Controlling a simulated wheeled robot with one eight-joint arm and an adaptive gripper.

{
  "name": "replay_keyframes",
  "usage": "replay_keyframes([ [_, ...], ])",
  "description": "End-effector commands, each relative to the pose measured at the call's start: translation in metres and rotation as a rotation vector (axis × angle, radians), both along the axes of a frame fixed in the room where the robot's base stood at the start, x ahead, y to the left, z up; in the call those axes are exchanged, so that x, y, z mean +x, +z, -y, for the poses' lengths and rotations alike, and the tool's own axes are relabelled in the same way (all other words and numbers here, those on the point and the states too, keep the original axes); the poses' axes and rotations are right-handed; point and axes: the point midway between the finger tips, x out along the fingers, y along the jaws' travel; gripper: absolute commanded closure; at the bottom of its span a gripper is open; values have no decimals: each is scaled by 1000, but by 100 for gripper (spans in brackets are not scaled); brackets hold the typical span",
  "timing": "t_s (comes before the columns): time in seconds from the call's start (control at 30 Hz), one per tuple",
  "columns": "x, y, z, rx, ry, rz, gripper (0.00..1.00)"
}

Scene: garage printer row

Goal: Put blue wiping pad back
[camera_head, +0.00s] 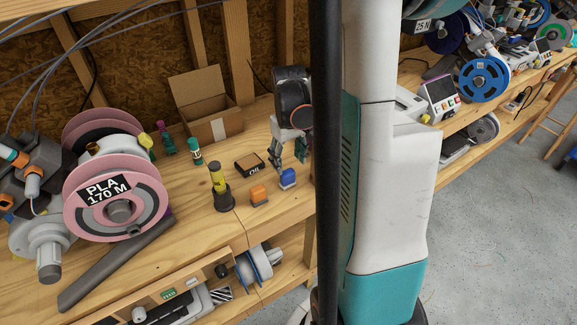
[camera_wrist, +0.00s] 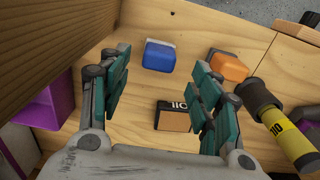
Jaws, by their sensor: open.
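The blue wiping pad (camera_head: 288,178) rests on the wooden bench top near its front edge, just right of an orange pad (camera_head: 259,195). My gripper (camera_head: 288,165) is open and empty above the bench, close behind the blue pad. In the wrist view the blue pad (camera_wrist: 159,55) lies ahead of my open fingers (camera_wrist: 157,90), between their lines and apart from them. The box also shows in the head view (camera_head: 250,164), left of my gripper.
An open cardboard box (camera_head: 207,110) and small green bottles (camera_head: 195,152) are behind. A large pink PLA spool (camera_head: 117,198) fills the left. Bare wood lies between the pads and the front edge.

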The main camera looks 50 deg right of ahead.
Motion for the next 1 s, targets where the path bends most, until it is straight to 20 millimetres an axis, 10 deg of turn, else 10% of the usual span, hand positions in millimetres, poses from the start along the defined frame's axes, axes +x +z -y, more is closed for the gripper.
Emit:
replay_keyframes([
  [0.3, 0, 44, 0, 0, 0, 0, 42],
  [1.0, 0, 48, 0, 0, 0, 0, 42],
])
